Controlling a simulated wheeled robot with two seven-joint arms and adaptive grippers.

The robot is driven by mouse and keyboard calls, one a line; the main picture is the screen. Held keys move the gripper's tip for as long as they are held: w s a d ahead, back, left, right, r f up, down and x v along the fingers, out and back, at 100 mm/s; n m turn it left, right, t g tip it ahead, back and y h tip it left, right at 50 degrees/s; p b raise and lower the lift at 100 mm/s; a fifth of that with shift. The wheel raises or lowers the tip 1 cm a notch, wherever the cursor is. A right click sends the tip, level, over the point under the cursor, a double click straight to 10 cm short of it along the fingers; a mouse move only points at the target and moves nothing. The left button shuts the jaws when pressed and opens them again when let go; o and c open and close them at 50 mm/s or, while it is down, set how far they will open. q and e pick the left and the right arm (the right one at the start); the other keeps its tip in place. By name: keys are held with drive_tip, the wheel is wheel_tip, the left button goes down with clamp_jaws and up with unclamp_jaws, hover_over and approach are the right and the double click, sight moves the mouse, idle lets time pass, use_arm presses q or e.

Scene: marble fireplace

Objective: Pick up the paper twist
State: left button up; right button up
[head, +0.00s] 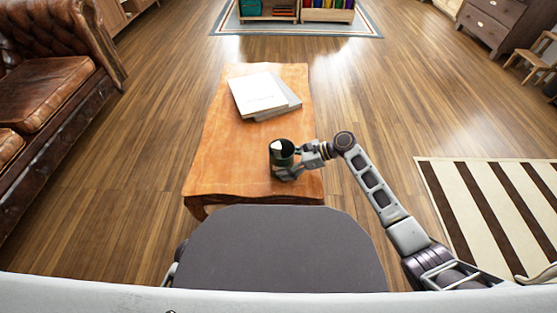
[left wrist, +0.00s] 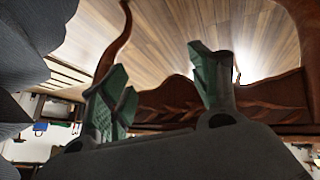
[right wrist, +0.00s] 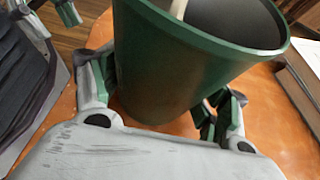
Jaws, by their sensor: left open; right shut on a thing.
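A dark green cup (head: 275,162) is at the near right part of the wooden table (head: 225,150). A small white piece, perhaps the paper twist (head: 277,146), shows inside its mouth; a pale strip also shows in the cup in the right wrist view (right wrist: 179,9). My right gripper (head: 287,172) is shut on the cup, with one finger on each side of it in the right wrist view. I cannot tell whether the cup touches the table. My left gripper (left wrist: 160,85) is open and empty in the left wrist view; the head view does not show it.
A white book (head: 258,93) lies on a grey one (head: 290,100) behind the cup. The table's left half is clear. A brown leather sofa (head: 50,75) stands at left, and a striped rug (head: 490,205) lies at right.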

use_arm(q)
drive_tip(key=w+r+t, duration=0.1)
drive_tip(key=w+r, duration=0.1)
drive_tip(key=r, duration=0.1)
drive_tip(key=w+d+r+m+t+h, duration=0.1)
drive_tip(key=w+r+t, duration=0.1)
drive_tip(key=w+r, duration=0.1)
drive_tip(key=w+r+t, duration=0.2)
drive_tip(key=r, duration=0.2)
drive_tip(key=shift+w+d+m, duration=0.15)
drive_tip(key=shift+d+m, duration=0.2)
drive_tip(key=shift+m, duration=0.05)
drive_tip(key=shift+c, duration=0.9)
drive_tip(key=m+t+h, duration=0.2)
drive_tip(key=t+h, duration=0.2)
approach(274, 149)
drive_tip(key=v, duration=0.3)
drive_tip(key=shift+d+r, duration=0.15)
drive_tip(key=shift+r, duration=0.35)
drive_tip(key=x, duration=0.6)
drive_tip(key=shift+w, duration=0.3)
drive_tip(key=shift+d, duration=0.2)
drive_tip(key=shift+f+x, duration=0.15)
drive_tip(key=shift+x, duration=1.15)
drive_tip(key=shift+f+x, duration=0.15)
drive_tip(key=shift+x, duration=1.15)
drive_tip(key=shift+a, duration=0.1)
drive_tip(key=shift+c, duration=0.4)
